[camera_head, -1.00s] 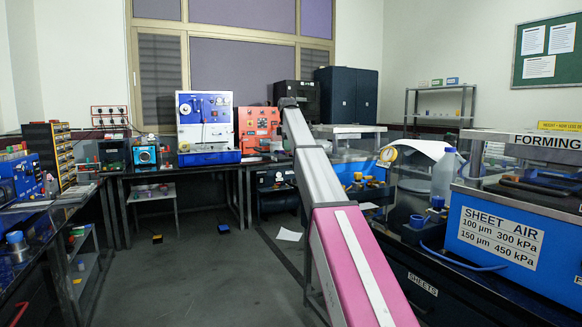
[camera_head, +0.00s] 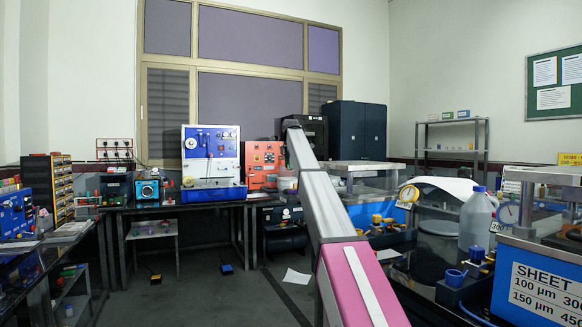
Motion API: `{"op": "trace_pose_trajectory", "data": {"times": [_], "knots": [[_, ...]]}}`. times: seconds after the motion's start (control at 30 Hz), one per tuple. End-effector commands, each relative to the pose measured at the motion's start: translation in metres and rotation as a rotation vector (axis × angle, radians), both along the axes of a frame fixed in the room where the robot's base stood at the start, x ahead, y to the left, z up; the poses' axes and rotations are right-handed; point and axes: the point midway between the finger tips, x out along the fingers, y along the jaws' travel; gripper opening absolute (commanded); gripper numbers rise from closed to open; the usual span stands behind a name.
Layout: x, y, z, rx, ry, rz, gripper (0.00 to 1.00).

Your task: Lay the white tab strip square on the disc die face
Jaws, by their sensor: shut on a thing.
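I cannot make out the white tab strip or the disc die in the head view. My arm, with its pink and grey links, reaches from the bottom centre toward the back benches. My gripper does not show; the far end of the arm hides what lies behind it.
A blue and white panel machine (camera_head: 211,155) and an orange box (camera_head: 264,154) stand on the back bench. At right are a blue SHEET machine (camera_head: 537,284), a pale bottle (camera_head: 477,222) and a gauge (camera_head: 409,194). Open floor (camera_head: 195,295) lies left of centre; a paper (camera_head: 297,276) lies there.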

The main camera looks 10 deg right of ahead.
Motion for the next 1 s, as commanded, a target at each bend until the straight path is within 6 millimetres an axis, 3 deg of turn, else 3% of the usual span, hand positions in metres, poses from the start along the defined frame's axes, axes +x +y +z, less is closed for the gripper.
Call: {"op": "trace_pose_trajectory", "data": {"times": [0.37,1.0], "knots": [[0.0,0.0,-0.009,0.0,0.0,0.0,0.11],[0.0,0.0,-0.061,0.0,0.001,-0.001,0.11]]}}
